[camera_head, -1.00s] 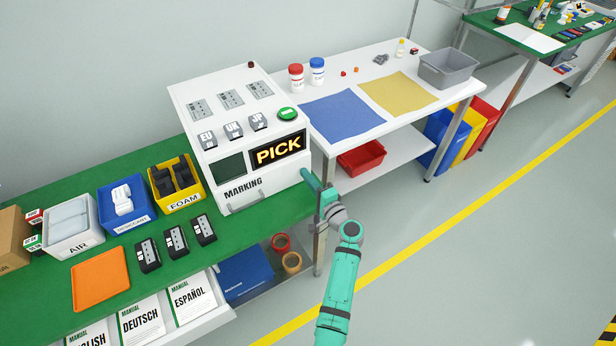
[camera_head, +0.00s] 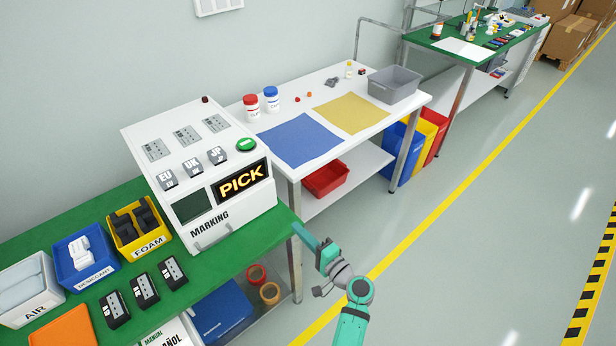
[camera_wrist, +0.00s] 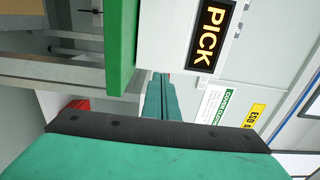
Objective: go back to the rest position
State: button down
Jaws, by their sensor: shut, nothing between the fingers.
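My gripper (camera_head: 301,233) is at the end of my green arm, at the right front corner of the green bench (camera_head: 110,268). In the wrist view its green fingers (camera_wrist: 161,98) are together, with nothing between them. It appears close to the white marking machine (camera_head: 222,222) with the lit PICK display, which also fills the top of the wrist view (camera_wrist: 170,35). I cannot tell the exact gap between gripper and bench edge.
A white table (camera_head: 423,98) with blue and yellow mats stands behind. A red bin (camera_head: 326,178) sits on its lower shelf. Bins and black devices (camera_head: 144,289) stand on the green bench. The floor right of the yellow line (camera_head: 470,270) is clear.

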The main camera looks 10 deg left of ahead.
jog(key=shift+s, duration=0.1)
jog(key=s+d+f+h, duration=0.1)
jog(key=s+f+h, duration=0.3)
jog(key=s+f, duration=0.4)
jog(key=s+d+f+h, duration=0.3)
jog(key=s, duration=0.5)
jog(key=s+d+f+h, duration=0.3)
jog(key=s+d+h, duration=0.1)
jog(key=s, duration=0.4)
jog(key=s+d+r+n+t+h, duration=0.1)
jog(key=s+d+r+n, duration=0.1)
jog(key=s+r, duration=0.3)
jog(key=s+d+r+n+t+h, duration=0.1)
jog(key=s+d+r+n+h, duration=0.1)
jog(key=s, duration=0.5)
jog(key=s+r+n+t, duration=0.1)
jog(key=s+r+n, duration=0.3)
jog(key=r, duration=0.8)
jog(key=shift+s+a+t, duration=0.3)
jog(key=shift+s+a, duration=0.1)
jog(key=shift+s, duration=0.8)
